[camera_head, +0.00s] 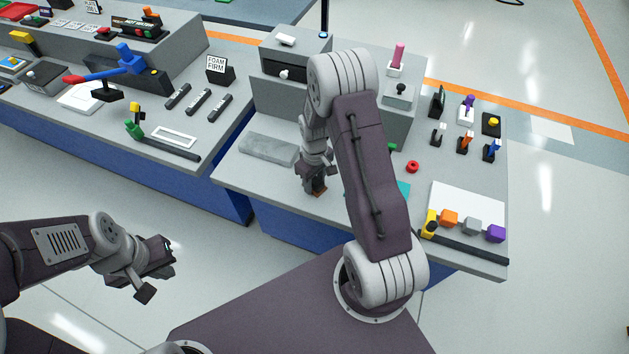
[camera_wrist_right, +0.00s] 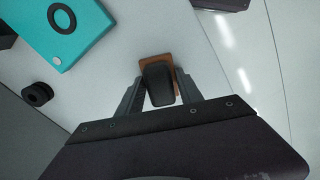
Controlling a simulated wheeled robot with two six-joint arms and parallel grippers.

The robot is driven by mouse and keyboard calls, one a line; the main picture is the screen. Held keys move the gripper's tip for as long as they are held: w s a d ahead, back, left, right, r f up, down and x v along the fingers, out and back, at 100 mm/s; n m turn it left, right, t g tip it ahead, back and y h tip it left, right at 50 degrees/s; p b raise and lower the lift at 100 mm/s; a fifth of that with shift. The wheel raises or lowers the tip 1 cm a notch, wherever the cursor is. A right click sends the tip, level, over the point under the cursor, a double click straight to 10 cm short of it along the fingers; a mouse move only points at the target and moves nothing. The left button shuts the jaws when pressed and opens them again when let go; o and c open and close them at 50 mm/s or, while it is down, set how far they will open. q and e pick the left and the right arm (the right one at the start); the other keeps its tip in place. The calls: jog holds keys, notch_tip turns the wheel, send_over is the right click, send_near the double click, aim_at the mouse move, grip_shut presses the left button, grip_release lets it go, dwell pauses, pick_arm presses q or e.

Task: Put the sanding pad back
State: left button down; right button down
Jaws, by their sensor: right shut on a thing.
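The sanding pad is a small block with a dark rounded grip and a brown base; it shows in the right wrist view (camera_wrist_right: 158,84) between the fingers. In the head view only a bit of its brown base (camera_head: 320,191) shows under my right gripper (camera_head: 314,186). My right gripper is shut on the pad's dark grip, low over the grey bench top near its front edge; I cannot tell whether the base touches the bench. My left gripper (camera_head: 158,280) is open and empty, over the floor in front of the benches.
A teal block (camera_wrist_right: 68,30) with a black ring and a black knob (camera_wrist_right: 38,93) are near the pad. A grey slab (camera_head: 268,149) lies left of my right gripper. My right arm hides part of the bench.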

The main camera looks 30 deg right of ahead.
aim_at(315, 180)
jog(key=c, duration=0.8)
grip_release()
jog(key=shift+f, duration=0.15)
jog(key=shift+o, duration=0.2)
notch_tip(315, 180, up, 12)
jog(key=r, duration=0.1)
jog(key=s+a+r+m+t, duration=0.1)
jog(key=s+a+m, duration=0.2)
jog(key=s+a, duration=0.4)
jog(key=s+p, duration=0.1)
jog(key=s, duration=0.4)
jog(key=shift+s+a+r+m, duration=0.2)
jog(key=shift+s+m, duration=0.05)
jog(key=shift+m, duration=0.15)
